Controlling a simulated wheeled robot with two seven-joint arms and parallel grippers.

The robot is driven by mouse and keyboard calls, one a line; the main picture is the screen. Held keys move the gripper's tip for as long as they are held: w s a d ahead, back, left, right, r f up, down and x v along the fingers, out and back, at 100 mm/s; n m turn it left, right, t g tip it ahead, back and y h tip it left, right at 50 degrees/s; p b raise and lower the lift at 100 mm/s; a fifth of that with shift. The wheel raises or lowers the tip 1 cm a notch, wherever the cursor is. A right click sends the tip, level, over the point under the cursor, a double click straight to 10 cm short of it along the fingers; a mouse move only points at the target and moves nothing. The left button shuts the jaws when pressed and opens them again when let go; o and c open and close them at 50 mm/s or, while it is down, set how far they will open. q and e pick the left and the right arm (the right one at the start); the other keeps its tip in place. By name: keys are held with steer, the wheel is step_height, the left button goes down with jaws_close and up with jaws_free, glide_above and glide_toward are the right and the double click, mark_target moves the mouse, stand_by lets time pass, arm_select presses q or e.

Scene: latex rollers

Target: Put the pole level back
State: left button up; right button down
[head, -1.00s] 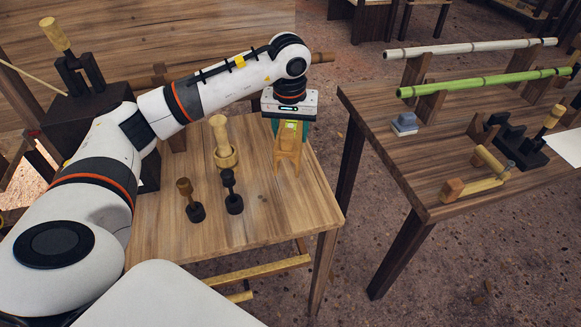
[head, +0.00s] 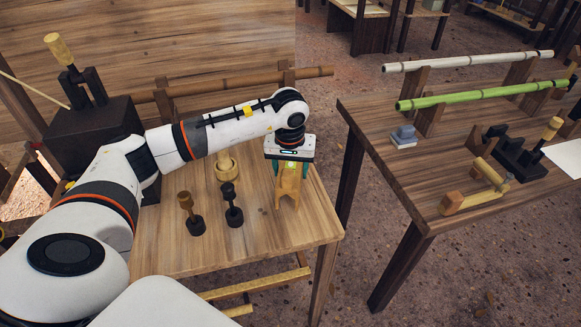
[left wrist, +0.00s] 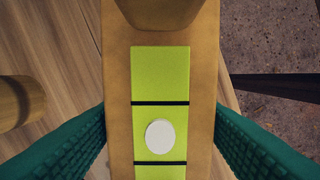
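The pole level (head: 288,186) is a tan wooden piece with two legs pointing down. A green vial strip with a white bubble lies along its top, large in the left wrist view (left wrist: 160,75). My left gripper (head: 289,168) has its teal fingers against both sides of the level, gripping it from above. The level is over the front right part of the near wooden table (head: 255,250); I cannot tell whether its feet touch the top. In the left wrist view the fingers (left wrist: 160,125) flank the level. My right gripper is out of view.
Left of the level stand a pale wooden mallet-like tool (head: 226,168), partly hidden by my arm, and two darker tools (head: 190,213) (head: 232,205). The right table (head: 385,185) holds a green pole (head: 480,95), a white pole (head: 470,60) and a small grey block (head: 404,136).

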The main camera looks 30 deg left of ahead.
arm_select(q)
steer(key=shift+o, duration=1.3)
steer(key=shift+r, duration=0.2)
step_height(320, 180, up, 12)
steer(key=s, duration=0.1)
steer(key=shift+s+d+b, duration=0.15)
steer(key=shift+d+b, duration=0.2)
steer(key=shift+b, duration=0.1)
steer(key=shift+f, duration=0.15)
